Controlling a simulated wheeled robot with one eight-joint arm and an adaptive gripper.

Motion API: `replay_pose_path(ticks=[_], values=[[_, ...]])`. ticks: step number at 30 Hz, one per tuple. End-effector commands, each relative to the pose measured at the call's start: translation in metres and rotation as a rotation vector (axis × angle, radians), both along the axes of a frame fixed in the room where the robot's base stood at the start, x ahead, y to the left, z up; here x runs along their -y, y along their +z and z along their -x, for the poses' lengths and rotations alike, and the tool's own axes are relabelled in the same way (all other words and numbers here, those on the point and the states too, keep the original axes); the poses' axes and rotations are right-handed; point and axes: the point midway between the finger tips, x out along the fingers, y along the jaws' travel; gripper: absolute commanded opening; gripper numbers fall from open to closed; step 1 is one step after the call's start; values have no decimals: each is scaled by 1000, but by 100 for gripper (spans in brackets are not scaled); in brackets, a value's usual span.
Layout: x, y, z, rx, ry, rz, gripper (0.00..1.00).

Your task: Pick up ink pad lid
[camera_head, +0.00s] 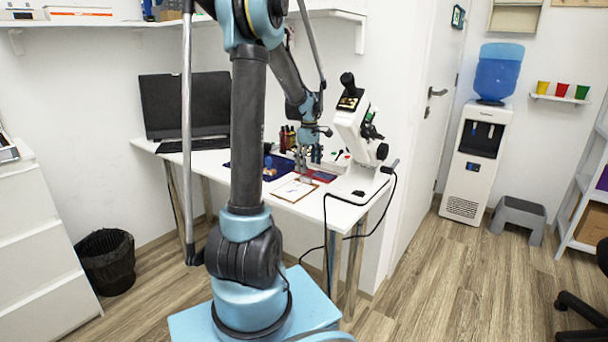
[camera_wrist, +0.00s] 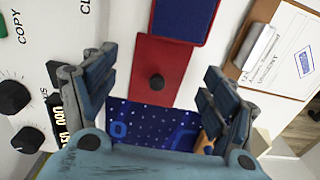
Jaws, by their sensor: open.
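Whether the fingers touch the lid cannot be told. In the head view my gripper (camera_head: 302,162) is over the table, near a small red patch (camera_head: 322,176).
A white device with black dials (camera_wrist: 12,97) stands close on the left in the wrist view. A clipboard (camera_wrist: 286,78) with paper lies on the right. A patterned blue mat (camera_wrist: 140,118) lies below the lid. A laptop (camera_head: 185,105) stands at the table's back left.

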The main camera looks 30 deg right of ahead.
Motion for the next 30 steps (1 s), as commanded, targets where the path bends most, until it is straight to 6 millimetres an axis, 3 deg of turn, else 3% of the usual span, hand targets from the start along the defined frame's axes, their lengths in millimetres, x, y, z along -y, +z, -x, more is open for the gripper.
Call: replay_pose_path(ticks=[4, 12, 19, 22, 30], values=[[0, -12, 0, 0, 0, 1, 78], [0, -14, 0, 0, 0, 1, 78], [0, -14, 0, 0, 0, 1, 30], [0, -14, 0, 0, 0, 1, 25], [0, -15, 0, 0, 0, 1, 24]])
